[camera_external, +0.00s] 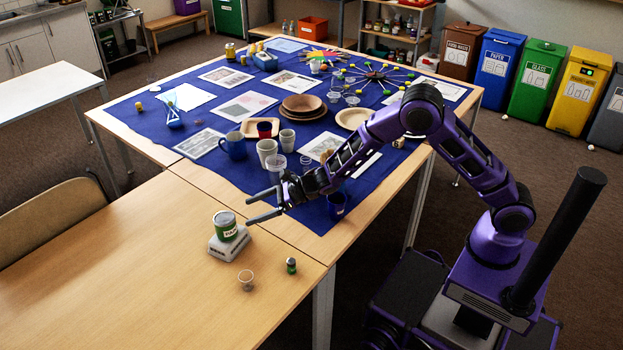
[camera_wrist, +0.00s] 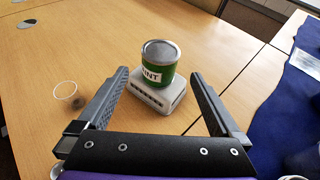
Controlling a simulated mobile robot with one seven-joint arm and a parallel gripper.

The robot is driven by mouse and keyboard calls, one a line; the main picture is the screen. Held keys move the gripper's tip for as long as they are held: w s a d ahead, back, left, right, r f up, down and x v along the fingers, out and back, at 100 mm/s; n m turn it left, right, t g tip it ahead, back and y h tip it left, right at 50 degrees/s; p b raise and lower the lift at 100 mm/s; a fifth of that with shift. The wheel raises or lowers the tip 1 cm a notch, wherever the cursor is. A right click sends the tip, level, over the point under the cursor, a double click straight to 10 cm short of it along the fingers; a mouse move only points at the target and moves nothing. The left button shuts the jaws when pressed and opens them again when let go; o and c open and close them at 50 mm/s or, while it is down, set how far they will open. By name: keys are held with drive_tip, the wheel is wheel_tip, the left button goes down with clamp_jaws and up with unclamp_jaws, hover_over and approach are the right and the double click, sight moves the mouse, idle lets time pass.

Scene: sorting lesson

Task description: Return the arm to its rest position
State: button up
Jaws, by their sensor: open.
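My purple arm (camera_external: 475,160) reaches left from its base over the blue-covered table. My gripper (camera_external: 262,203) is open with nothing between its fingers, above the wooden table near the cloth's edge. In the wrist view, the two fingers of my gripper (camera_wrist: 165,105) stand wide apart. A green paint can (camera_external: 226,225) stands upright on a small white device (camera_external: 229,246), just left of the fingertips and apart from them. The can (camera_wrist: 158,65) and the white device (camera_wrist: 158,95) also show beyond the fingers in the wrist view.
A clear cup (camera_external: 246,279) and a small green-and-dark jar (camera_external: 291,265) stand near the table's front edge. Behind my gripper, the blue cloth (camera_external: 150,135) holds cups, plates and sheets. The wooden table's left part is clear.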

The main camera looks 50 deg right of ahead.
drive_tip(key=shift+v, duration=1)
